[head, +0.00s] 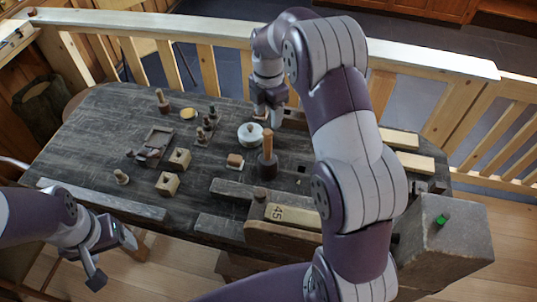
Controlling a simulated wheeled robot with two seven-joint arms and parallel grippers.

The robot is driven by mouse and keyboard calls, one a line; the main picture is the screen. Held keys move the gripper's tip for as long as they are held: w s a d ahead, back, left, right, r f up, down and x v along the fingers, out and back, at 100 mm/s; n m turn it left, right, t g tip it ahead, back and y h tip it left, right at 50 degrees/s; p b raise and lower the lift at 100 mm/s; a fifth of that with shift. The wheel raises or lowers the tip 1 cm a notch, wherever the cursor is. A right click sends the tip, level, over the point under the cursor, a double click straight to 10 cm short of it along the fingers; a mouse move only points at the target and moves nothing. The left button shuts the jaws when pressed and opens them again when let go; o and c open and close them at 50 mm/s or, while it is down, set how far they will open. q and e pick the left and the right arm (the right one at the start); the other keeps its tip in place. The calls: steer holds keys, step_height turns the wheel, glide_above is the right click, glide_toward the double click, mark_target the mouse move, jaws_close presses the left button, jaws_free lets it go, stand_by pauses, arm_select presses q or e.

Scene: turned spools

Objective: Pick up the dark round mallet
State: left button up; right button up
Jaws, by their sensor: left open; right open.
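The dark round mallet (267,166) stands upright on the dark wooden bench, its dark head down and its lighter wooden handle pointing up. It is near the middle of the bench, just left of my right arm. My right gripper (268,113) is open, pointing down beyond the mallet, towards the back of the bench. It is apart from the mallet and holds nothing I can see. My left gripper (113,261) is open and empty at the bench's front left edge, far from the mallet.
A round lidded pot (250,134) stands just behind and left of the mallet. A small block (235,161) lies left of it. Several spools and square wooden blocks (167,184) stand further left. A wooden beam marked 45 (285,227) lies in front. My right arm hides part of the bench.

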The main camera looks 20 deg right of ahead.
mark_target(267, 139)
steer(key=f, duration=0.1)
steer(key=f+p, duration=0.1)
steer(key=s+f+p, duration=0.1)
steer(key=shift+a+f, duration=0.15)
steer(key=shift+a, duration=0.2)
steer(key=f, duration=0.2)
steer(key=f+p, duration=0.1)
steer(key=f, duration=0.1)
steer(key=f+p, duration=0.1)
steer(key=f, duration=0.1)
steer(key=shift+w+f, duration=0.3)
steer(key=shift+f, duration=0.2)
arm_select(q)
steer(key=r, duration=0.2)
steer(key=shift+s+a+r, duration=0.2)
steer(key=shift+s+r, duration=0.05)
steer(key=shift+r, duration=0.15)
arm_select(e)
jaws_close()
